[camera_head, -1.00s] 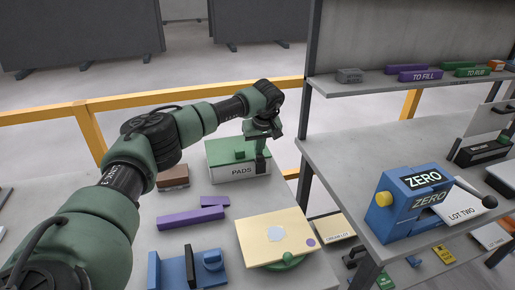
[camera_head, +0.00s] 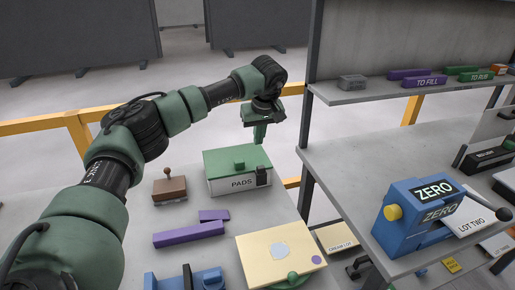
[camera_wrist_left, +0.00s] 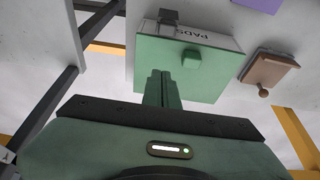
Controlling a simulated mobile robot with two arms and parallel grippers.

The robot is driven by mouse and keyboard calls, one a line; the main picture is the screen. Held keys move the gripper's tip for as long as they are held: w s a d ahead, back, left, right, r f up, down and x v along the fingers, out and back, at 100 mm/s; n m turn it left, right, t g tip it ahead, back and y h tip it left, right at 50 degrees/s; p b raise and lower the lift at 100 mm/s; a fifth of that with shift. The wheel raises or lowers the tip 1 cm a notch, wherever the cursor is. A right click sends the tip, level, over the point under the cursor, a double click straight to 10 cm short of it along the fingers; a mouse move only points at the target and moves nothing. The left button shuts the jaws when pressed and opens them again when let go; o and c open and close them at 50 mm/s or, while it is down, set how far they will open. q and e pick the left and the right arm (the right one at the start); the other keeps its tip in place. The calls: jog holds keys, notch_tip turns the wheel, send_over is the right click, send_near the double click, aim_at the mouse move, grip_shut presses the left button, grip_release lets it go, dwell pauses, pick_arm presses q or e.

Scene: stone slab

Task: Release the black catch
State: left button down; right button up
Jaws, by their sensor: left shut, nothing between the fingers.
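The box marked PADS (camera_head: 231,186) is white with a green lid (camera_head: 222,161) and a green knob (camera_head: 239,163). The lid is down. The black catch (camera_head: 262,178) sits at the right end of the box's front face. In the left wrist view the catch (camera_wrist_left: 168,17) is at the lid's edge; I cannot tell whether it still hooks the lid. My left gripper (camera_head: 259,138) is shut and empty, above the box's right end and apart from it. Its fingers also show in the left wrist view (camera_wrist_left: 161,76). My right gripper is not in view.
A brown block with a knobbed handle (camera_head: 169,190) stands left of the box. Purple bars (camera_head: 188,235) and a cream board (camera_head: 262,265) lie in front. A blue ZERO device (camera_head: 410,215) is on the right-hand bench. A yellow rail (camera_head: 40,125) runs behind.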

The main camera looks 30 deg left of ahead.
pick_arm(q)
jog(key=shift+v, duration=1.05)
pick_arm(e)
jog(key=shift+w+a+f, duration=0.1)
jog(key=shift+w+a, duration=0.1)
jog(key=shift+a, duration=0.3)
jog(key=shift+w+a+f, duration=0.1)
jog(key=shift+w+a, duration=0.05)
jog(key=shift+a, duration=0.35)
pick_arm(q)
jog(key=shift+a, duration=0.15)
